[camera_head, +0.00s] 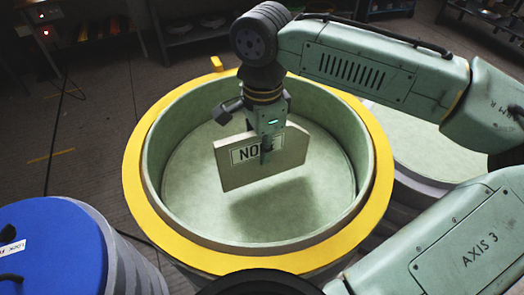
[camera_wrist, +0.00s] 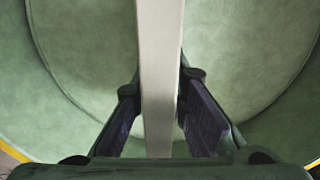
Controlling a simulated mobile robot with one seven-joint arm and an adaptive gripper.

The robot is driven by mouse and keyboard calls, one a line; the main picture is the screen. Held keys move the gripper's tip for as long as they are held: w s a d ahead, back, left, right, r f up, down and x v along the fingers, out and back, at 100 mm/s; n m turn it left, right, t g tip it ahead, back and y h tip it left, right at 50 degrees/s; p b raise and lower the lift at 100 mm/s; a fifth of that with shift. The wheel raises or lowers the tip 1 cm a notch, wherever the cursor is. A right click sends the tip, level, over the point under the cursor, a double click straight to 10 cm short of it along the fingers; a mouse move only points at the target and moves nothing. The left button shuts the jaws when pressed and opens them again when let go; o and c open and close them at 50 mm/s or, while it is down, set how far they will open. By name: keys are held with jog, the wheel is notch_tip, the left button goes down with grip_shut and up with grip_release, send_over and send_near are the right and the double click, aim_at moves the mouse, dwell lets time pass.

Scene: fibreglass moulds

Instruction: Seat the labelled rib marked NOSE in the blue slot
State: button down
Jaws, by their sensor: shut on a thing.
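My gripper (camera_head: 266,150) is shut on a pale grey-green flat rib (camera_head: 237,176). The rib hangs on edge, tilted in the head view, with clipped corners. Its white label (camera_head: 244,155) shows "NO"; a finger hides the rest. In the wrist view the rib (camera_wrist: 160,50) shows edge-on between the two dark fingers (camera_wrist: 162,100). It is held above the floor of a round green mould (camera_head: 190,175) with a yellow rim, and a shadow falls on that floor below it. I cannot make out a blue slot in either view.
A blue-topped drum (camera_head: 45,250) with a small white label stands at the lower left. Another pale round mould (camera_head: 425,140) is at the right, partly behind my arm. Shelves (camera_head: 190,25) stand at the back. A cable (camera_head: 58,135) runs on the floor at the left.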

jog(key=shift+f, duration=0.8)
jog(key=shift+f, duration=0.2)
jog(key=c, duration=1.6)
grip_release()
